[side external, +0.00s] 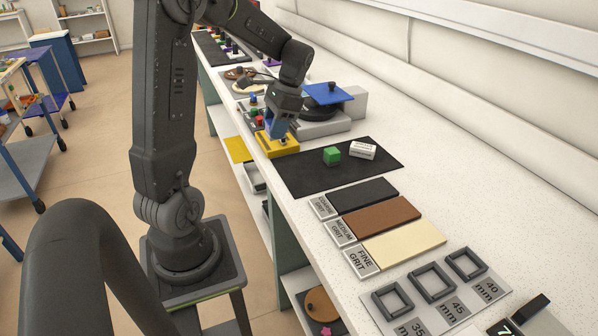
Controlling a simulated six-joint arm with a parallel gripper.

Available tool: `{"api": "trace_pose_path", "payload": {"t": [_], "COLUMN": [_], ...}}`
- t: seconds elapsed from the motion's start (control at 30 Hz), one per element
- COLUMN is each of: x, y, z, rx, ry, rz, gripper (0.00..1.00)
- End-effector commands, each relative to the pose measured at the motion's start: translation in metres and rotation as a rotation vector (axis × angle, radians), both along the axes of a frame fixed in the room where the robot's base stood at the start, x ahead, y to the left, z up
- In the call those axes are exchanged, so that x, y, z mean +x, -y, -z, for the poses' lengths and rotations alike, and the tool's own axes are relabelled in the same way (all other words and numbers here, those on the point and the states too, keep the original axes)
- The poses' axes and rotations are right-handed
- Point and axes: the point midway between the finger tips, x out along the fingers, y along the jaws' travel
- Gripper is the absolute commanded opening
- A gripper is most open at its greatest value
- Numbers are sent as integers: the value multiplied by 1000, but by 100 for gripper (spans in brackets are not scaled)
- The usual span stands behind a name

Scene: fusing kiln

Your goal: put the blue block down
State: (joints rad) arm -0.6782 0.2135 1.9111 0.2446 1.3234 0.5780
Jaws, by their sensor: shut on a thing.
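My gripper (281,118) points down over a small yellow block-like stand (279,145) near the front edge of the bench. It is shut on the blue block (278,129), which shows only as a small blue patch below the jaws. I cannot tell whether the block touches the yellow stand or hangs just above it.
A black mat (310,180) holds a green block (331,156) and a white labelled block (362,150). A blue plate (327,93) tops a dark round device behind my gripper. Grit strips (380,214) and square frames (432,281) lie nearer the camera. Small coloured items stand beyond the gripper.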

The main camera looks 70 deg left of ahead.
Motion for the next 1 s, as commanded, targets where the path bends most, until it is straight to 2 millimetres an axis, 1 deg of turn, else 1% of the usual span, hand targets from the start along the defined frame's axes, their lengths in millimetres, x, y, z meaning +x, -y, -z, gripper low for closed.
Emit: {"api": "trace_pose_path", "payload": {"t": [0.03,0.1,0.2,0.3,0.37,0.43,0.7,0.8,0.9,1.0], "x": [-15,-30,-44,-47,-42,-31,21,36,46,51], "y": [-11,-21,-29,-31,-28,-21,8,17,22,25], "z": [-2,-3,-5,-2,2,10,45,56,62,65], "rx": [1,0,-3,-6,-7,-9,-7,-6,-5,-5], "ry": [-1,-7,-13,-17,-19,-19,-19,-18,-17,-16], "rz": [-8,-5,-1,4,8,11,9,8,5,3], "gripper": [22,22,22,22,22,22,22,22,22,22]}}
